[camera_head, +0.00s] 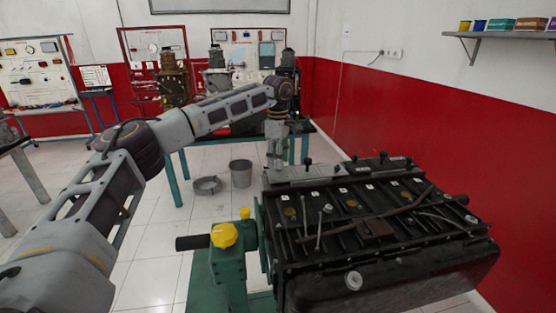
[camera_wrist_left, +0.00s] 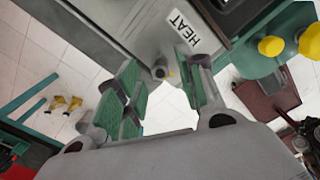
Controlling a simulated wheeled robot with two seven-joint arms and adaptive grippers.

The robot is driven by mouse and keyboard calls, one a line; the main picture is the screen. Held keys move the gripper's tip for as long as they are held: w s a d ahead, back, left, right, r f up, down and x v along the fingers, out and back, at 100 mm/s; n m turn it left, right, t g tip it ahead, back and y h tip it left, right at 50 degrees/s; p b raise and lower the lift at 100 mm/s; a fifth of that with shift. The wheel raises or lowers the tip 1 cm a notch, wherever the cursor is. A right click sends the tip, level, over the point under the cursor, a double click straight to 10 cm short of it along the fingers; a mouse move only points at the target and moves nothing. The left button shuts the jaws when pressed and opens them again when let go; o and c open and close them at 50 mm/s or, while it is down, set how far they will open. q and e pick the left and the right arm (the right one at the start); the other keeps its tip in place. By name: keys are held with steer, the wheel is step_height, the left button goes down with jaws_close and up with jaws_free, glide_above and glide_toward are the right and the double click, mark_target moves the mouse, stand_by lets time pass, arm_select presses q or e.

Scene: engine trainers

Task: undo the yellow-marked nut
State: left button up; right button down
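The nut (camera_wrist_left: 160,70) is a small grey piece with a yellow mark beside it, on the face of the engine trainer (camera_head: 385,250), seen in the left wrist view. My left gripper (camera_wrist_left: 163,88) is open, with its green-padded fingers on either side of the nut and a visible gap to each pad. Whether the fingertips reach around the nut in depth is unclear. In the head view the left gripper (camera_head: 275,157) points down at the engine's far left end, where the nut cannot be made out. My right gripper is in neither view.
A "HEAT" label (camera_wrist_left: 187,30) is on the engine face close to the fingers. Yellow knobs (camera_head: 224,235) top the green stand (camera_head: 229,270) left of the engine. A grey bucket (camera_head: 241,173) stands on the floor. A green-legged table with engines is behind.

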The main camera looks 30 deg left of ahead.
arm_select(q)
steer(key=shift+f, duration=0.35)
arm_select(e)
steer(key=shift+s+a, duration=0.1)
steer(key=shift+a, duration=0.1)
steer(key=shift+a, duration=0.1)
arm_select(q)
jaws_close()
